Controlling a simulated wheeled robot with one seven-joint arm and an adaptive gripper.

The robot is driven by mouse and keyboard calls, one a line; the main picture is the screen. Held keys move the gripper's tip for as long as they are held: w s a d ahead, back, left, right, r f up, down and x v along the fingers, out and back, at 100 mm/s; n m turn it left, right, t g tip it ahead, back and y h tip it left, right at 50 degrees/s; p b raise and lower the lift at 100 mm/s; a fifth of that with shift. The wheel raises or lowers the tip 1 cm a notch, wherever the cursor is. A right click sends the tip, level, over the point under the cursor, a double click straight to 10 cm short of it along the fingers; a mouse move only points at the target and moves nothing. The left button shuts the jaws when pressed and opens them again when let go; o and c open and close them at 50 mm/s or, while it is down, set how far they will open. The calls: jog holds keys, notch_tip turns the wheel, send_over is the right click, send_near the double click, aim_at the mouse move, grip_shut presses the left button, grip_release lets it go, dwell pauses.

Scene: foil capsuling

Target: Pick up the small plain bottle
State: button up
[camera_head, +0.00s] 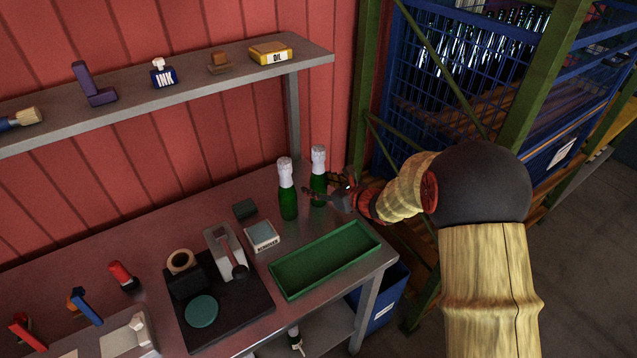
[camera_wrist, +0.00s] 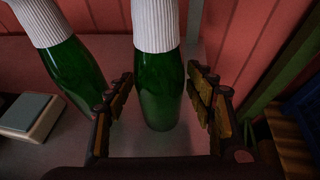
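Two green bottles with white-covered necks stand upright side by side at the back of the workbench. The left bottle (camera_head: 288,203) and the right bottle (camera_head: 318,183) look about the same size, and I see no label on either. My gripper (camera_head: 326,190) is at the right bottle. In the wrist view, the right bottle (camera_wrist: 160,92) stands between the spread fingers of my gripper (camera_wrist: 162,85), which are close to its sides. The left bottle (camera_wrist: 70,70) is outside the left finger. A third bottle (camera_head: 295,338) shows partly on the lower shelf.
A green tray (camera_head: 285,282) lies in front of the bottles. A box (camera_head: 262,236) and a black mat (camera_head: 245,312) with a grey device are to the left. A wall shelf (camera_head: 130,100) hangs behind. A green rack post (camera_head: 540,85) stands at right.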

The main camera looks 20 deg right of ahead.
grip_shut()
dwell(0.5)
